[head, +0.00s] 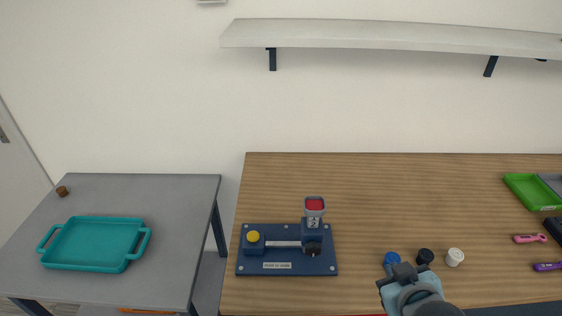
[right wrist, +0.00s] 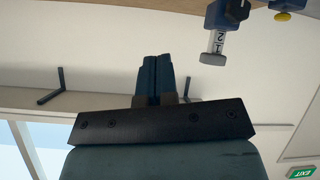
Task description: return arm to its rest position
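My right gripper (head: 404,271) is over the front part of the wooden table, right of the blue fixture. In the right wrist view its two dark fingers (right wrist: 156,78) are together, with nothing seen between them. My left gripper and left arm are not in view. The right wrist view looks toward the wall, upside down.
A blue fixture (head: 285,267) with a yellow knob and red-topped block stands on the wooden table (head: 400,190). Black (head: 425,256) and white (head: 455,257) small pieces sit near the gripper. A green tray (head: 530,192) is at right. A teal tray (head: 95,266) is on the grey table.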

